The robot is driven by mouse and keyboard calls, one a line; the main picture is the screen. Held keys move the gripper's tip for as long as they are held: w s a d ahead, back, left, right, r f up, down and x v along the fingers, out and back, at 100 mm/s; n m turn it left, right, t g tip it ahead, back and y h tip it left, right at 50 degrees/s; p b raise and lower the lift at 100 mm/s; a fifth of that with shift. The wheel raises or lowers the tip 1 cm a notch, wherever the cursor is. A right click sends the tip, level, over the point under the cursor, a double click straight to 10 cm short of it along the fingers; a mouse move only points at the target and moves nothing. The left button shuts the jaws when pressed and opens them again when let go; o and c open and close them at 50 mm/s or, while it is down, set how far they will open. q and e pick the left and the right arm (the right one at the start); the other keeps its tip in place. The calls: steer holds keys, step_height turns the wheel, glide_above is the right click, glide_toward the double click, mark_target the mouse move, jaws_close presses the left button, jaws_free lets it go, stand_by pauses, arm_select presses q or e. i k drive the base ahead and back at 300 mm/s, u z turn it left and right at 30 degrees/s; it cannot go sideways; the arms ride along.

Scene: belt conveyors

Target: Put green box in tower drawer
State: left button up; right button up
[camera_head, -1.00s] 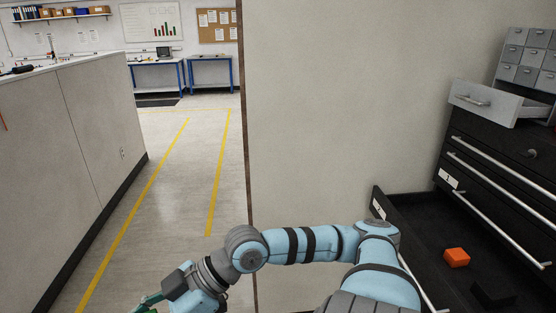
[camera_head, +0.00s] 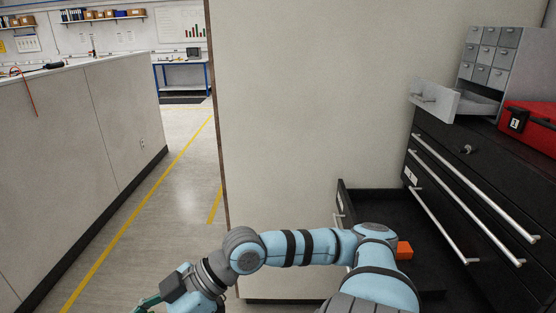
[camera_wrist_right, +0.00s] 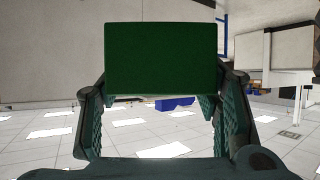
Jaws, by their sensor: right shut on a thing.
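The green box (camera_wrist_right: 164,58) fills the upper middle of the right wrist view, held between the fingers of my right gripper (camera_wrist_right: 162,100). In the head view my right arm reaches left across the bottom, and the right gripper (camera_head: 150,302) is at the lower left, partly cut off by the frame edge. The grey drawer tower (camera_head: 490,55) stands on the black cabinet at the upper right. One of its lower drawers (camera_head: 434,100) is pulled out to the left. The right gripper is far from this drawer. My left gripper is not in view.
A large lower drawer (camera_head: 343,195) of the black cabinet (camera_head: 425,140) stands open with an orange block (camera_head: 404,250) in it, partly behind my arm. A red case (camera_head: 530,125) sits beside the tower. A pale counter (camera_head: 75,140) is left. The floor aisle between is clear.

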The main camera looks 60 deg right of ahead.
mark_target(450, 98)
steer(key=k, duration=0.4)
steer(key=z, duration=1.8)
steer(key=i, duration=0.3)
steer(key=z, duration=0.05)
